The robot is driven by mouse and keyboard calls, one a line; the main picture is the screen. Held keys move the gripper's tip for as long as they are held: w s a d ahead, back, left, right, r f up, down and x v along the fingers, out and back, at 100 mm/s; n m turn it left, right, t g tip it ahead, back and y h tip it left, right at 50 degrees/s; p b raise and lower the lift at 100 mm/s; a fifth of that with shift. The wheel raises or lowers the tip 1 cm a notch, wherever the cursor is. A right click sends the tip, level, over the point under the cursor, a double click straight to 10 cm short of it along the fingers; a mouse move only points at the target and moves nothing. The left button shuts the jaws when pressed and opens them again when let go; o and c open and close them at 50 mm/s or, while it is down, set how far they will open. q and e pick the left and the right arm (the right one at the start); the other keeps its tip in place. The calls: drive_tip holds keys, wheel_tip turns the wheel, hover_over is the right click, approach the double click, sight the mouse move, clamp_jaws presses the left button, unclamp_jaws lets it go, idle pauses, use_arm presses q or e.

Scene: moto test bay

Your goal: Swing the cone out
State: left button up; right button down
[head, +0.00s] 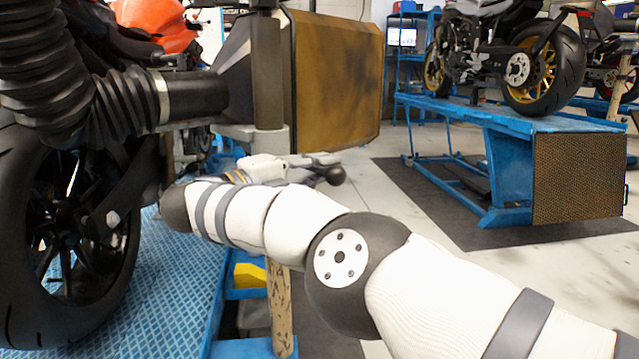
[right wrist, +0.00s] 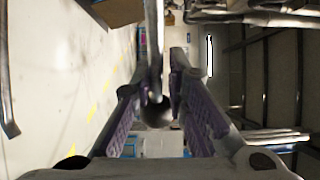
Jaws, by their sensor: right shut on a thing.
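The cone appears to be the dark flared hood (head: 236,72) at the end of a black ribbed hose (head: 55,75), joined by a black pipe with a metal collar. A broad brown-gold panel (head: 338,75) is at its right, behind an upright post (head: 267,75). My right gripper (head: 322,164) is below the panel, partly hidden by my own arm. It is shut on a slim bar with a black ball end (head: 335,176). In the right wrist view the bar (right wrist: 155,45) and ball run between its purple-padded fingers (right wrist: 163,75). My left gripper is not in view.
A motorcycle wheel (head: 60,235) and a blue tread-plate platform (head: 165,285) are close at left. A blue lift (head: 480,118) with another motorcycle and a mesh end panel (head: 578,165) stands at right. The floor (head: 380,150) between is largely open.

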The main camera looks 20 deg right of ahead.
drive_tip(key=shift+s+f, duration=0.15)
drive_tip(key=shift+f, duration=0.25)
drive_tip(key=c, duration=1.7)
unclamp_jaws()
drive_tip(key=shift+d, duration=0.15)
drive_tip(key=shift+r, duration=0.1)
drive_tip(key=shift+r, duration=0.1)
